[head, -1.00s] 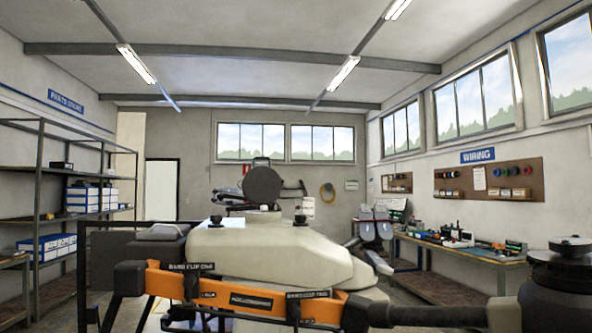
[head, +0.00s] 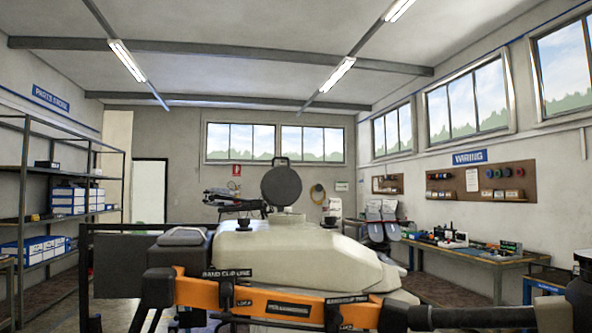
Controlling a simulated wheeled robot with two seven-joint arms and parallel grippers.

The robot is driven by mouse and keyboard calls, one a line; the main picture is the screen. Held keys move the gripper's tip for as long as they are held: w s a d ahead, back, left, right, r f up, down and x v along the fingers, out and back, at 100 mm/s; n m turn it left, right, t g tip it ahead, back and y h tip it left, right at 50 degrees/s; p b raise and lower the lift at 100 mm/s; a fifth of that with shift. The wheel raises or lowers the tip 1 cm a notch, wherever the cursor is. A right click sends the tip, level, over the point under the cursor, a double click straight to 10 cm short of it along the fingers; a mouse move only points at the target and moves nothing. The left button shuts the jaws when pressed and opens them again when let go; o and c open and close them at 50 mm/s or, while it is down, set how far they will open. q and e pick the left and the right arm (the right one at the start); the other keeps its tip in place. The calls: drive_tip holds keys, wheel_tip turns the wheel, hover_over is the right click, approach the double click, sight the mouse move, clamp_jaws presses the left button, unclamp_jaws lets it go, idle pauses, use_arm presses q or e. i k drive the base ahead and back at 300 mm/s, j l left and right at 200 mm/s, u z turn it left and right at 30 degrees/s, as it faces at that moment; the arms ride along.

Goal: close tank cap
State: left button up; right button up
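The drone's cream tank (head: 300,250) fills the lower middle of the head view. Its round black tank cap (head: 282,185) stands open and upright on its edge at the back of the pale filler neck (head: 287,218) on top of the tank. The cap's flat face is turned toward me. Neither of my grippers shows in the head view.
The drone's orange frame (head: 255,303) and dark box (head: 150,262) lie in front and left of the tank. A black rotor part (head: 578,295) is cut off at right. Shelves (head: 70,190) stand left; a workbench (head: 480,258) stands right.

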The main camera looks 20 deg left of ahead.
sight(281, 187)
drive_tip(key=j+z, duration=0.1)
drive_tip(key=j, duration=0.4)
drive_tip(key=k+j+z, duration=0.1)
drive_tip(key=j, duration=0.4)
drive_tip(key=k+j+z, duration=0.15)
drive_tip(key=j, duration=0.35)
drive_tip(key=k+j+z, duration=0.1)
drive_tip(key=j, duration=0.4)
drive_tip(key=k+j, duration=0.1)
drive_tip(key=j, duration=0.3)
drive_tip(key=k+j, duration=0.1)
drive_tip(key=j, duration=0.35)
drive_tip(key=k+j, duration=0.1)
drive_tip(key=j, duration=0.3)
drive_tip(key=k+j, duration=0.1)
drive_tip(key=j, duration=0.3)
